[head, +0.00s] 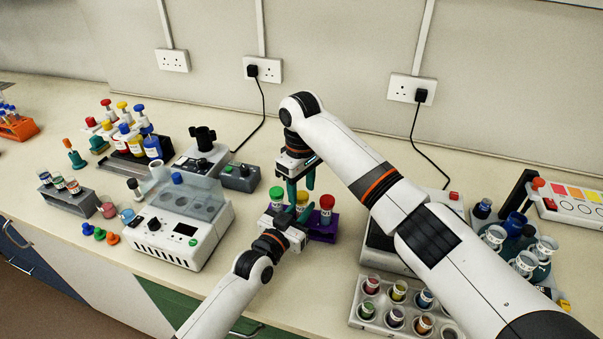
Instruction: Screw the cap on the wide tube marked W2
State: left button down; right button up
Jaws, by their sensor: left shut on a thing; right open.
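A purple rack (322,235) on the bench holds wide tubes; a green cap (277,193), a yellow cap (302,198) and a red cap (327,201) show there. No W2 marking can be read. My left gripper (299,213) reaches in from the front and is shut on what appears to be the middle tube, below the yellow cap; the tube body is mostly hidden. My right gripper (301,185) points down from above, open, with its teal fingers either side of and just above the yellow cap. I cannot tell whether it touches the cap or how the cap sits.
A white centrifuge-like device (182,226) stands left of the rack. Loose blue, green and orange caps (99,234) lie farther left. A tray of small jars (372,310) is at front right, with beakers (524,262) beyond. My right arm hides part of a device behind it.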

jog(key=shift+f, duration=0.45)
jog(key=c, duration=1)
jog(key=o, duration=1.1)
jog(key=shift+o, duration=0.2)
jog(key=shift+r, duration=0.1)
